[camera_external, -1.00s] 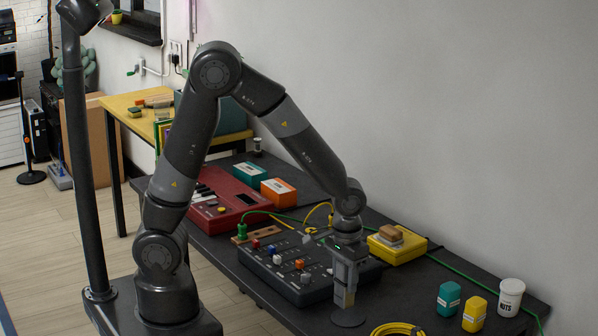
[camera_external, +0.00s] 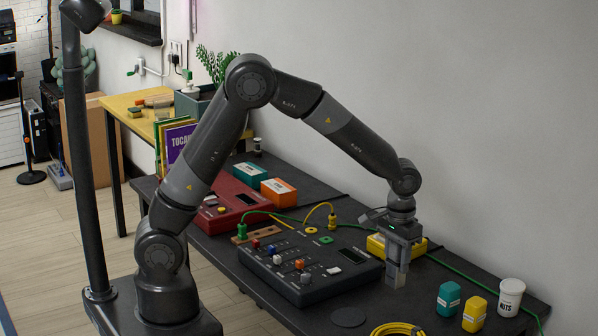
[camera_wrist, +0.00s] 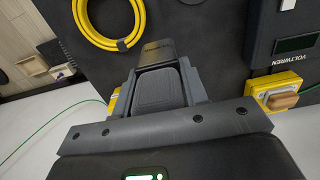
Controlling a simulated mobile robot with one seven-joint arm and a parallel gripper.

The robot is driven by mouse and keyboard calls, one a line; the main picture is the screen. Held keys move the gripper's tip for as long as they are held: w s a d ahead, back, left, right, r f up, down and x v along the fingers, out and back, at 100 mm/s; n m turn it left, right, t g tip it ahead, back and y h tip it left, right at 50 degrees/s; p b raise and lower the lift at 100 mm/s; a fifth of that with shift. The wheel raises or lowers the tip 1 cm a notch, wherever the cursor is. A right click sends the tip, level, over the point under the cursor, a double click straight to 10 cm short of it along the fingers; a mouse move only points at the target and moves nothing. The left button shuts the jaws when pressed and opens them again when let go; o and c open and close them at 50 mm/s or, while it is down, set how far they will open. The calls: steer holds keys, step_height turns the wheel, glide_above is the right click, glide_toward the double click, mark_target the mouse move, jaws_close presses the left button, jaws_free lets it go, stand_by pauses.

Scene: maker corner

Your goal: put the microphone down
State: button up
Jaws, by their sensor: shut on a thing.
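My gripper (camera_external: 396,282) is over the dark workbench (camera_external: 300,328), in front of the yellow box and right of the control box. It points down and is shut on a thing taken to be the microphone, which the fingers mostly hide.
A black control box (camera_external: 330,284) with knobs stands left of my gripper. The yellow box (camera_external: 416,251) is close behind. A green cable crosses behind.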

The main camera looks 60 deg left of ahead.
steer(key=shift+w+a+f, duration=1.4)
steer(key=shift+w+f, duration=0.25)
steer(key=shift+f, duration=0.2)
steer(key=shift+w+a+f, duration=1.35)
steer(key=shift+w+f, duration=0.25)
steer(key=shift+f, duration=0.2)
steer(key=shift+w+a+f, duration=1.4)
steer(key=shift+w+f, duration=0.25)
steer(key=shift+f, duration=0.2)
steer(key=shift+f, duration=0.1)
steer(key=o, duration=1.3)
steer(key=shift+c, duration=0.2)
